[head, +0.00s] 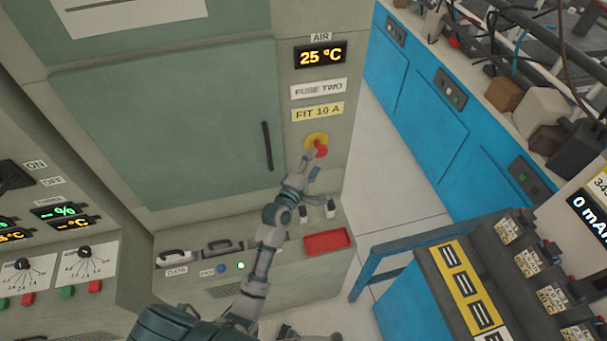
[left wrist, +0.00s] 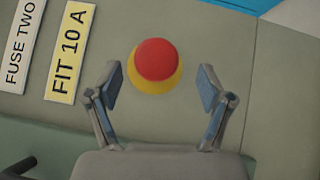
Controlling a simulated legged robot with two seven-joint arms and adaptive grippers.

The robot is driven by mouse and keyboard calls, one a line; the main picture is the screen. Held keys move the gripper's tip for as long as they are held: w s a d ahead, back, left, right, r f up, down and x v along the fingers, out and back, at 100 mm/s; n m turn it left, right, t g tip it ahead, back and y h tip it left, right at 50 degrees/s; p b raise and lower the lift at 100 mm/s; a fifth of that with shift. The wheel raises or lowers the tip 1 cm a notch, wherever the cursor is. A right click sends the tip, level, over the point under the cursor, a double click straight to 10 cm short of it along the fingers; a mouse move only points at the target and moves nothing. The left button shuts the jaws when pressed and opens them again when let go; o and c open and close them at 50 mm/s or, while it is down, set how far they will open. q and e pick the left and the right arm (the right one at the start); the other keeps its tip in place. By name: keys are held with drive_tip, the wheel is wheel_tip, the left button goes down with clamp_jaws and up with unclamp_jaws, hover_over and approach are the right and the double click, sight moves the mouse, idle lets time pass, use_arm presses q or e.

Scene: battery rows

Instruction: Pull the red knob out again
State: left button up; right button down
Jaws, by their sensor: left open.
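The red knob (head: 318,148) sits on a yellow round base (head: 312,138) on the green-grey cabinet front, below the "FIT 10 A" label. In the left wrist view the red knob (left wrist: 158,60) lies just beyond and between the fingertips, with a gap on each side. My left gripper (head: 311,168) is open and empty, close below the knob in the head view. Its two fingers also show in the left wrist view (left wrist: 160,92). How far the knob stands out from its base is hard to tell. My right gripper cannot be made out.
The cabinet door (head: 170,125) with a dark handle (head: 267,146) is left of the knob. Below are a ledge with a red tray (head: 327,243) and small black switches. A yellow label (head: 318,111) is above the knob. Blue cabinets (head: 440,100) stand at right, beyond open floor.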

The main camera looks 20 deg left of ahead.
use_arm(q)
drive_tip(key=a+v, duration=0.1)
drive_tip(key=v, duration=0.7)
drive_tip(key=shift+d+f, duration=0.15)
drive_tip(key=shift+d, duration=0.15)
